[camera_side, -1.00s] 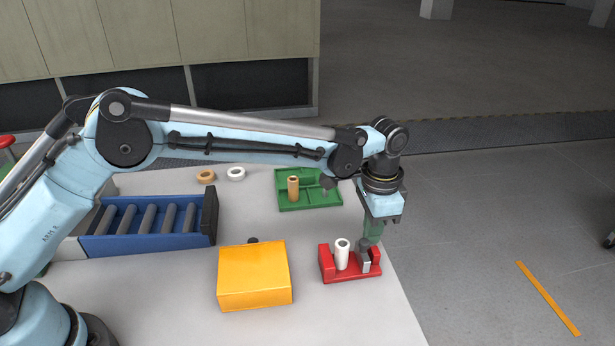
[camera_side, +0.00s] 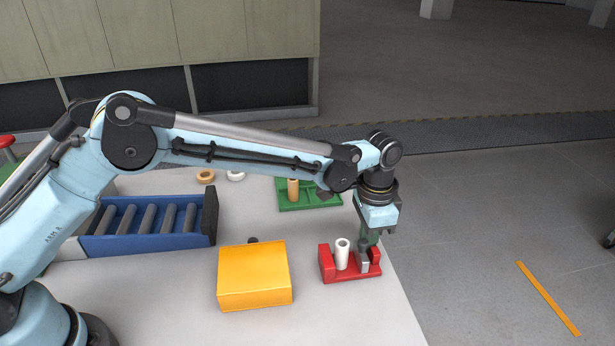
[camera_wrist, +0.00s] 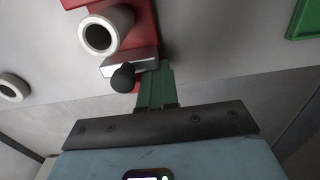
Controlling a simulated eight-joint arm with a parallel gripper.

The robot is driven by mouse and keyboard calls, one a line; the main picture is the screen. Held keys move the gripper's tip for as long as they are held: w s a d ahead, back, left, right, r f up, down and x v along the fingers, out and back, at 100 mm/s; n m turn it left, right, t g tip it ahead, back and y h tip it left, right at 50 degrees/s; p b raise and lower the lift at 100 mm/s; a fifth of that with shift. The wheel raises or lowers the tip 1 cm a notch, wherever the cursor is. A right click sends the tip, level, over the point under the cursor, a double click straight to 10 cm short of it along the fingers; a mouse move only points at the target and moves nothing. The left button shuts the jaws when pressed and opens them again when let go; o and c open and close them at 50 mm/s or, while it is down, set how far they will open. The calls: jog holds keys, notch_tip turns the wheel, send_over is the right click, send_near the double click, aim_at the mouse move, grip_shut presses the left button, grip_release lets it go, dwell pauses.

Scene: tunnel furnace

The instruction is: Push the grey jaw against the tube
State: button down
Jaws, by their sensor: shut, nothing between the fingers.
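The red holder (camera_side: 326,266) stands near the table's right edge, with a white upright tube (camera_side: 342,255) in it. The grey jaw (camera_side: 364,264) sits just right of the tube, with a narrow gap seeming to show between them. The tube (camera_wrist: 106,30) and the jaw (camera_wrist: 112,68) with its dark knob (camera_wrist: 123,78) also show in the wrist view. My gripper (camera_side: 369,241) is shut and empty, its green fingers low at the jaw's right, behind the knob. In the wrist view the fingers (camera_wrist: 154,88) are close beside the jaw; whether they touch it, I cannot tell.
A yellow box (camera_side: 254,276) stands left of the red holder. A green fixture (camera_side: 322,200) with an orange tube (camera_side: 293,189) is behind it. A blue roller tray (camera_side: 150,238) and two rings (camera_side: 206,176) lie further left. The table's edge is close on the right.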

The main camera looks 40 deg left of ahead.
jog(key=shift+s+a, duration=0.8)
jog(key=shift+w+d, duration=0.1)
jog(key=shift+w+d, duration=0.45)
notch_tip(320, 180, up, 9)
dwell(0.9)
